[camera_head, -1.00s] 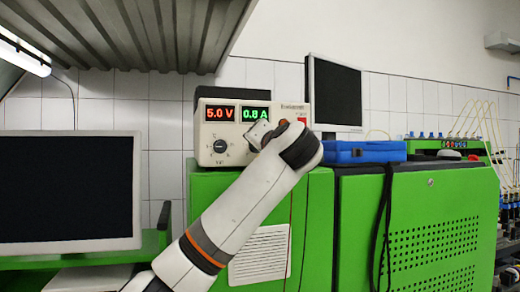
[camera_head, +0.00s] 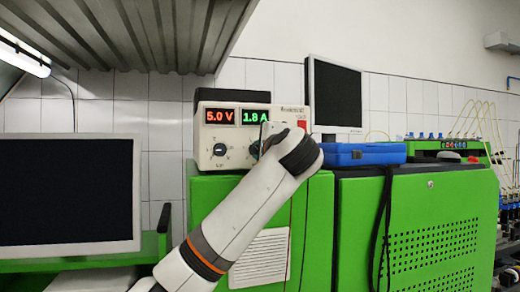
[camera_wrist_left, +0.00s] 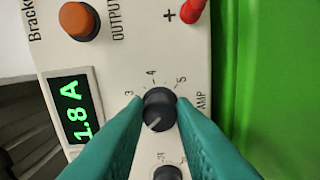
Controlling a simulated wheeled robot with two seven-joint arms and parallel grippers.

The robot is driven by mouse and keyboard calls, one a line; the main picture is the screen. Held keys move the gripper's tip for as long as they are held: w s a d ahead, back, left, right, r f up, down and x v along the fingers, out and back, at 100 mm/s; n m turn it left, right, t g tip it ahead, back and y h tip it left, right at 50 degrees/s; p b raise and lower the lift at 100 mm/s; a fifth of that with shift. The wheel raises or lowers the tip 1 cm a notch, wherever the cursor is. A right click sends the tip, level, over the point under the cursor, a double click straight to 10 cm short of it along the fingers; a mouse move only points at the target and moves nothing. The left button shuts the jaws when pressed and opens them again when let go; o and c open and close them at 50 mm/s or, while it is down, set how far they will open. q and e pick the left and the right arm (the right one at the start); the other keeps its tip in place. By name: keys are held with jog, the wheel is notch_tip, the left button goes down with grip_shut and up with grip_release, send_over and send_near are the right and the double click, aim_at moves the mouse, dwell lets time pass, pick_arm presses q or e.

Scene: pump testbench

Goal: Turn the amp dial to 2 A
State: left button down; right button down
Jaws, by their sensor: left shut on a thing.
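The power supply (camera_head: 228,160) is a cream box on the green cabinet. Its red display (camera_head: 219,116) reads 5.0 V and its green display (camera_head: 254,116) reads 1.8 A. The green reading also shows in the left wrist view (camera_wrist_left: 75,112). The amp dial (camera_wrist_left: 158,108) is a black knob with a pale pointer line, beside the AMP label. My left gripper (camera_wrist_left: 158,112) has its teal fingers shut on the dial, one on each side. In the head view my left arm mostly hides the dial. My right gripper is not in view.
The volt knob (camera_head: 219,149) sits left of the amp dial. An orange button (camera_wrist_left: 80,21) and a red terminal (camera_wrist_left: 193,11) are near the dial in the wrist view. A blue case (camera_head: 364,153) lies on the cabinet to the right.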

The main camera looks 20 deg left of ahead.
pick_arm(q)
jog(key=shift+d+f+m, duration=0.1)
jog(key=shift+m, duration=1)
jog(key=c, duration=1.2)
grip_release()
jog(key=shift+d, duration=0.1)
jog(key=shift+c, duration=0.2)
jog(key=shift+s, duration=0.1)
jog(key=b+v, duration=0.5)
jog(key=v, duration=0.7)
